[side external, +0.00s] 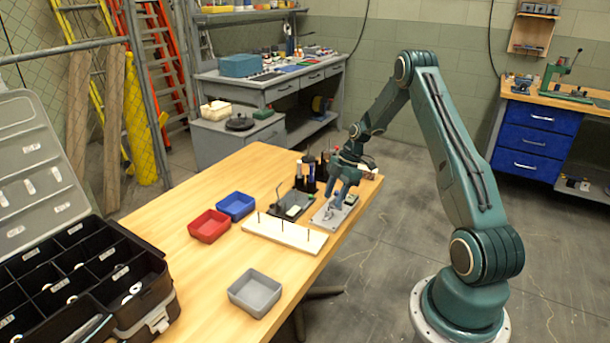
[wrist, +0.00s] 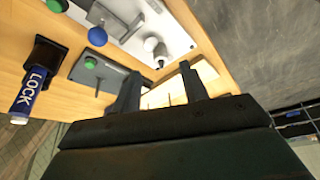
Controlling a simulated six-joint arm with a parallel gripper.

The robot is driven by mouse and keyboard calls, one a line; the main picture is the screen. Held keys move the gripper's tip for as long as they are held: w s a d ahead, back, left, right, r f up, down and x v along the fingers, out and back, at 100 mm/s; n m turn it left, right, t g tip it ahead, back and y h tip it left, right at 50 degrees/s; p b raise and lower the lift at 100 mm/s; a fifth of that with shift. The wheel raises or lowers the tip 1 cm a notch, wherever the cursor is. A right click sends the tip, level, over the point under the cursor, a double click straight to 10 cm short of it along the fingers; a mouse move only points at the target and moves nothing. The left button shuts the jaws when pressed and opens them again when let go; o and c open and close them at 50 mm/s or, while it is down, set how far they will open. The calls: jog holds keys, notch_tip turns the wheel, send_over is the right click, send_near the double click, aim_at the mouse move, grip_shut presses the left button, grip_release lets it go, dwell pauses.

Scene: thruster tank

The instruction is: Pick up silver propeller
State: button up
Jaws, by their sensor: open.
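My gripper (side external: 345,192) is low over a light grey metal plate (side external: 325,217) near the table's right edge. In the wrist view its two dark fingers stand apart with nothing between them (wrist: 160,72). The plate also shows in the wrist view (wrist: 178,42), with a blue ball knob (wrist: 97,35) and a white-tipped post (wrist: 151,45). I cannot make out a silver propeller for certain in either view. Part of the plate is hidden behind my gripper in the side view.
A pale board with upright pins (side external: 285,236) lies beside the plate. Red (side external: 209,227), blue (side external: 236,206) and grey (side external: 255,292) bins stand on the table. A black compartment case (side external: 75,265) is open at left. A bottle marked LOCK (wrist: 28,92) stands in a black holder.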

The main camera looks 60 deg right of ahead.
aim_at(328, 214)
jog(key=shift+x, duration=2.2)
grip_shut()
